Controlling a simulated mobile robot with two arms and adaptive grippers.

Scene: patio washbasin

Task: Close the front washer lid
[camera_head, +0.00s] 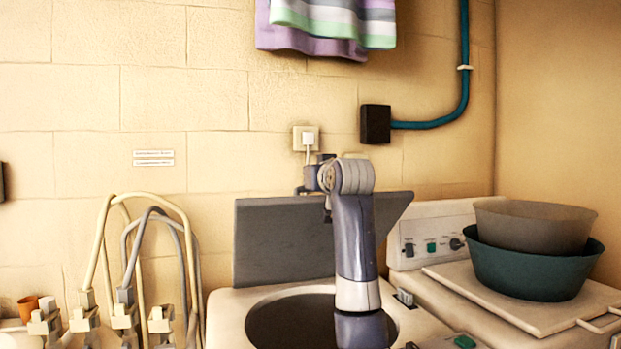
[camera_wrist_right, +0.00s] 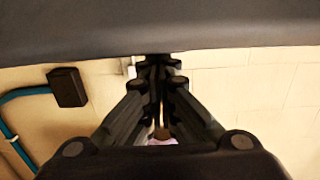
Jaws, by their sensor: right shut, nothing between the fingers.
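The front washer's grey lid (camera_head: 283,245) stands open and raised behind the round dark tub opening of the front washer (camera_head: 228,311) in the head view. My right arm reaches over the tub and covers part of the lid. My right gripper (camera_head: 313,178) is near the lid's top edge, mostly hidden behind my wrist. In the right wrist view, the gripper (camera_wrist_right: 160,65) is shut and empty, with its fingers toward the wall. The lid (camera_wrist_right: 100,30) fills the top of that view as a dark band close to the fingertips; I cannot tell whether they touch. My left gripper is not in view.
Right of the washer is a second machine with a control panel (camera_head: 432,247), and a board (camera_head: 482,302) on it holds two stacked basins (camera_head: 530,268). Taps and hoses (camera_head: 132,265) stand at left. A black wall box (camera_head: 375,124) and hanging towels (camera_head: 330,25) are above.

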